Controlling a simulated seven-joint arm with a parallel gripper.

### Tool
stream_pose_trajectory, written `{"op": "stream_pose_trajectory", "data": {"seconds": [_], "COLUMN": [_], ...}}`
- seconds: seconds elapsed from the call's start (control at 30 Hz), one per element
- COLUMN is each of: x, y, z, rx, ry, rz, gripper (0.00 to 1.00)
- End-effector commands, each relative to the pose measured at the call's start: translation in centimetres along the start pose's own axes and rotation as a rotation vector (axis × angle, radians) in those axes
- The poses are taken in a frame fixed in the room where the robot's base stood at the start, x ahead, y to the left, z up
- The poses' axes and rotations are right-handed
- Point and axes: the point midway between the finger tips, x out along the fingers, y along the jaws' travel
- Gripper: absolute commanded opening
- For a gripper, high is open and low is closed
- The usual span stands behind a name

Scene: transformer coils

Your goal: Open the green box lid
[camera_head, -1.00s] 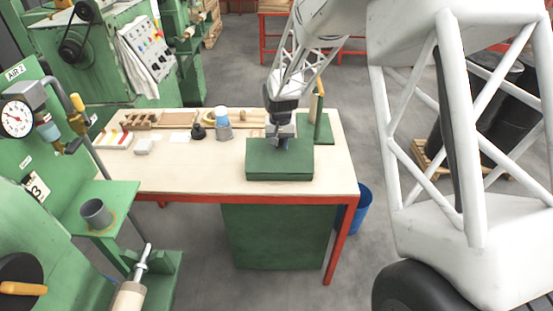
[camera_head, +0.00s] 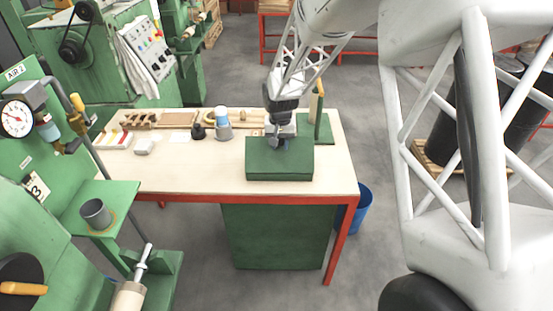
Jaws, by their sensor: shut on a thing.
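The green box (camera_head: 279,173) sits on the light table top, near its front right part. Its flat green lid (camera_head: 262,154) lies level on it and looks closed. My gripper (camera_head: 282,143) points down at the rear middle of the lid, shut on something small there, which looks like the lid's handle. The fingertips and the exact contact are too small to see clearly.
A green stand (camera_head: 321,125) with an upright rod is just behind the box on the right. A blue and white container (camera_head: 223,122), a dark bottle (camera_head: 198,131) and wooden pieces stand left. The table's front left is clear.

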Motion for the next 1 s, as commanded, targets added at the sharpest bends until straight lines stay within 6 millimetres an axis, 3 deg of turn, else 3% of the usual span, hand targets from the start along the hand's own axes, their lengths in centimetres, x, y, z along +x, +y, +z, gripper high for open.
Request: {"op": "stream_pose_trajectory", "data": {"seconds": [0.47, 1.0], "x": [0.0, -0.7], "y": [0.1, 0.1], "z": [0.4, 2.2], "rx": [0.000, 0.000], "ry": [-0.003, -0.004], "rz": [0.001, 0.001], "gripper": [0.09, 0.09]}}
